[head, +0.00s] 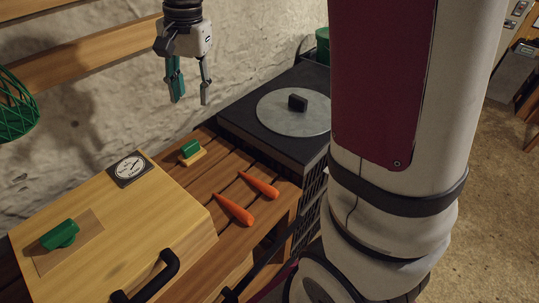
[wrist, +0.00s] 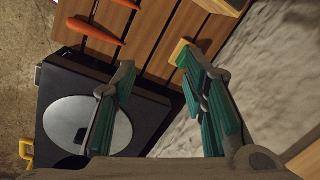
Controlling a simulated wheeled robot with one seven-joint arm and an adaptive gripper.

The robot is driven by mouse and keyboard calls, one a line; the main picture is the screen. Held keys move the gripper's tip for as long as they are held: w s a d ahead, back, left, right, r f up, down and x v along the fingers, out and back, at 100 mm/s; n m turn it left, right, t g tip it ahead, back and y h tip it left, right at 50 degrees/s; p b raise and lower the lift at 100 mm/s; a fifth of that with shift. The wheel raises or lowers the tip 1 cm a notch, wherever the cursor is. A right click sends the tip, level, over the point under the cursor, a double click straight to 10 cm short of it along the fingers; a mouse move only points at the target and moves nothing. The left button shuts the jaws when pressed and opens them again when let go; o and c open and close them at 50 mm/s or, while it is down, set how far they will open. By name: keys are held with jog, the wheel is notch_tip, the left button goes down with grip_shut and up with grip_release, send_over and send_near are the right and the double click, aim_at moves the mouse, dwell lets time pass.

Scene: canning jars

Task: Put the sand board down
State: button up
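My gripper (head: 191,99) hangs over the back of the wooden bench, fingers pointing down. Its two green-padded fingers are apart, with nothing between them; they also show in the wrist view (wrist: 157,62). A small sand-coloured board (head: 193,157) with a green block (head: 191,147) on top lies flat on the bench slats, below my gripper and apart from it. In the wrist view the board's edge (wrist: 178,52) shows beside one finger, which hides the rest. A larger tan sheet (head: 80,250) with a green block (head: 60,235) lies on the pale wooden box. I cannot tell which is the task's board.
A dark unit (head: 245,117) with a round grey lid (head: 290,112) stands to the right. The pale box (head: 150,205) has a dial (head: 130,168) and black handle (head: 155,280). A rough wall stands behind.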

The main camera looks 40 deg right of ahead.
jog(key=s+r+n+t+h, duration=0.1)
jog(key=s+n, duration=0.9)
jog(key=s, duration=1.6)
jog(key=shift+s+a+r+t, duration=0.15)
jog(key=shift+s+r+t, duration=0.15)
jog(key=shift+t, duration=0.3)
jog(key=shift+t, duration=0.6)
notch_tip(320, 180, up, 5)
jog(key=p, duration=0.4)
jog(key=shift+w+r, duration=0.1)
jog(key=shift+r, duration=0.05)
jog(key=shift+o, duration=0.4)
